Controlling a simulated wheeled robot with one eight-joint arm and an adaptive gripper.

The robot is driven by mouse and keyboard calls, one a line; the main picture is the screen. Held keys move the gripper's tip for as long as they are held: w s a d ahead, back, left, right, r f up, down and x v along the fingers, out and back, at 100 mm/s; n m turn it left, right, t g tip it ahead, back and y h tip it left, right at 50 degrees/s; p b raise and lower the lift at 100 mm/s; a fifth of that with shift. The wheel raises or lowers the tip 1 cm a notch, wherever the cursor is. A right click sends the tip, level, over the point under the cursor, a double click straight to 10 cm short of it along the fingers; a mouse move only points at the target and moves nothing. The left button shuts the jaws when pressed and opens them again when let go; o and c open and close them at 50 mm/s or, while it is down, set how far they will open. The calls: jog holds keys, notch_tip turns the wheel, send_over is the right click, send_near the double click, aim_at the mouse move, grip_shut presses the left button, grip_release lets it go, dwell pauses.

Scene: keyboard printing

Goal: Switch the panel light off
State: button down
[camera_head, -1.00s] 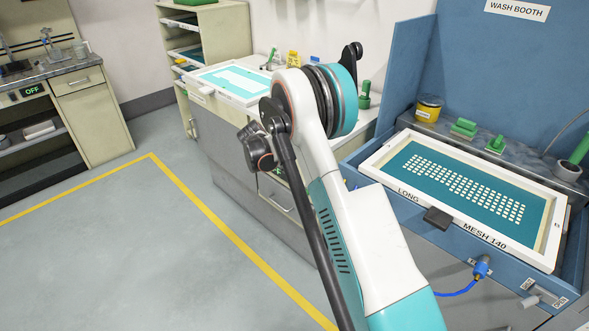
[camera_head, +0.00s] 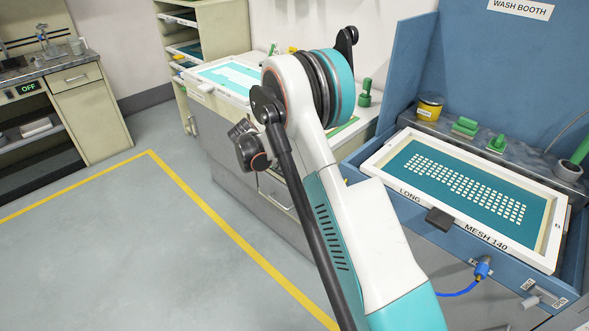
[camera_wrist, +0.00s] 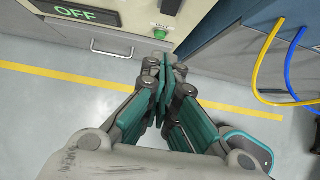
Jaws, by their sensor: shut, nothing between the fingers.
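In the wrist view, my gripper (camera_wrist: 165,70) is shut and empty, with its fingertips pointing toward a cream cabinet front. A small green push button (camera_wrist: 160,33) sits on that front, just beyond the fingertips in the picture. I see a gap in the picture but cannot tell the true distance. A dark display (camera_wrist: 78,13) reading OFF in green is at the upper left. In the head view, a small OFF display (camera_head: 28,88) shows on the left bench; I cannot tell if it is the same one. My gripper is hidden in the head view.
A drawer handle (camera_wrist: 110,50) is below the display. Yellow and blue hoses (camera_wrist: 290,60) hang at the right of the wrist view. In the head view, a framed screen (camera_head: 380,160) lies in the blue wash booth (camera_head: 480,50). The left floor is clear.

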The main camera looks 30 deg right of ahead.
jog(key=d+r+b+x, duration=0.1)
jog(key=b+x, duration=0.4)
jog(key=x, duration=0.7)
jog(key=shift+w+d, duration=0.25)
jog(key=shift+d, duration=0.6)
jog(key=shift+r, duration=0.15)
jog(key=shift+w+d+f, duration=0.15)
jog(key=shift+d+f, duration=0.15)
jog(key=shift+f, duration=0.05)
jog(key=shift+r, duration=0.1)
